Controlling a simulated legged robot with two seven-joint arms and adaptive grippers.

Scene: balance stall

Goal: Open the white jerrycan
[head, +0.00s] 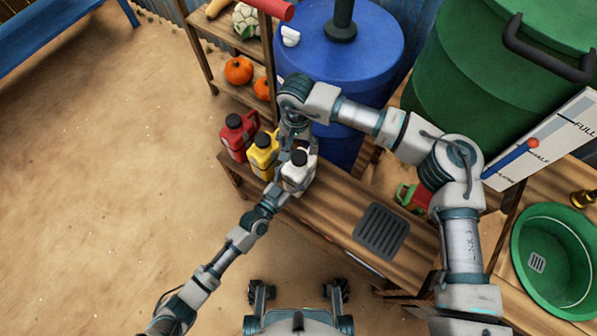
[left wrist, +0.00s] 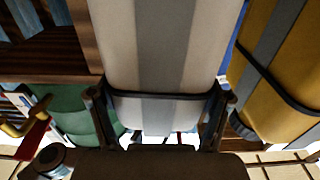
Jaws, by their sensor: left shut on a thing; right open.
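The white jerrycan (head: 296,179) with a dark cap (head: 299,157) stands upright at the right end of a row on the wooden bench. My left gripper (head: 280,188) is shut on its lower body from the front left. In the left wrist view the white jerrycan (left wrist: 150,45), with a grey stripe, fills the middle, between the fingers of my left gripper (left wrist: 160,110). My right gripper (head: 297,140) is open and points down just above and behind the cap. Whether its fingers touch the cap cannot be told.
A yellow jerrycan (head: 263,155) stands close to the left, with a red jerrycan (head: 236,137) beyond it. A dark slotted grate (head: 381,232) lies on the bench (head: 335,208) to the right. A blue barrel (head: 365,50) rises behind. Bare bench lies between jerrycan and grate.

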